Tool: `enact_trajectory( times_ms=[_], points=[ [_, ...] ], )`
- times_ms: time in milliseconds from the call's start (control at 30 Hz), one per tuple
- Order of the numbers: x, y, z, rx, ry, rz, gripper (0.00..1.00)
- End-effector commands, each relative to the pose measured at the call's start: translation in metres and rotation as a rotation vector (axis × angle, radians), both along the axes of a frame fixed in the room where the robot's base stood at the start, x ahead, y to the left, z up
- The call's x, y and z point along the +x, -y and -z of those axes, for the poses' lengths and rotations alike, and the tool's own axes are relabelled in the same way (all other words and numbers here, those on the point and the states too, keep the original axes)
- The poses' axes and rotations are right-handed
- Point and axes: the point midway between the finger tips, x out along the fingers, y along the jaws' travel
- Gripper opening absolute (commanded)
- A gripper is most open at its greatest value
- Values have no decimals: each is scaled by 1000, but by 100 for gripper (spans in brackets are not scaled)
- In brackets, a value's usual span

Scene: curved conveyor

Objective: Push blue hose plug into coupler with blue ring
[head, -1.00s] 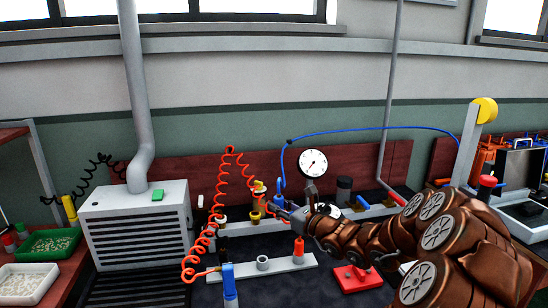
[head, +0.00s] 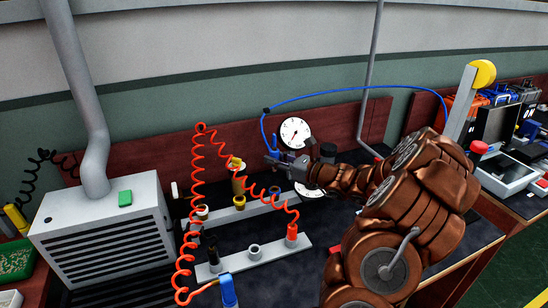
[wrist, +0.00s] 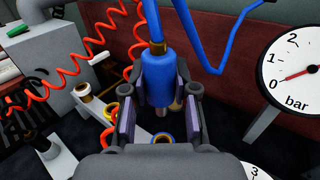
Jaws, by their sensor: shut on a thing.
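My gripper (wrist: 155,98) is shut on the blue hose plug (wrist: 158,75), which hangs upright with its metal tip downward. A blue hose (wrist: 187,22) leads up from the plug. The coupler with the blue ring (wrist: 161,138) shows just below the plug tip in the wrist view, partly hidden by my gripper. The tip looks apart from the ring, but the exact gap cannot be told. In the head view my gripper (head: 272,160) is above the back rail, left of the gauge, with the blue plug (head: 275,143) in it.
A pressure gauge (wrist: 295,68) stands close on the right. A coupler with a yellow ring (wrist: 107,138) is left of the blue one. A coiled orange hose (head: 188,215) runs across the left side. A front rail (head: 270,258) carries a red plug (head: 292,232). A grey vented box (head: 105,225) stands left.

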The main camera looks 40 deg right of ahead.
Motion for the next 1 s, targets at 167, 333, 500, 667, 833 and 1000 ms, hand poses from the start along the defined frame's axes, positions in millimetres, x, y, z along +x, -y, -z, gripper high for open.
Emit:
enact_trajectory(
  times_ms=[167,333,500,667,833,1000],
  points=[
    [-1,1,4,0,-2,-2,0],
    [-1,1,19,2,-4,-1,0],
    [-1,0,33,-1,-4,-2,0],
    [-1,1,44,1,-3,-2,0],
    [-1,0,53,0,-3,-2,0],
    [-1,0,58,-2,-2,-3,0]
  ],
)
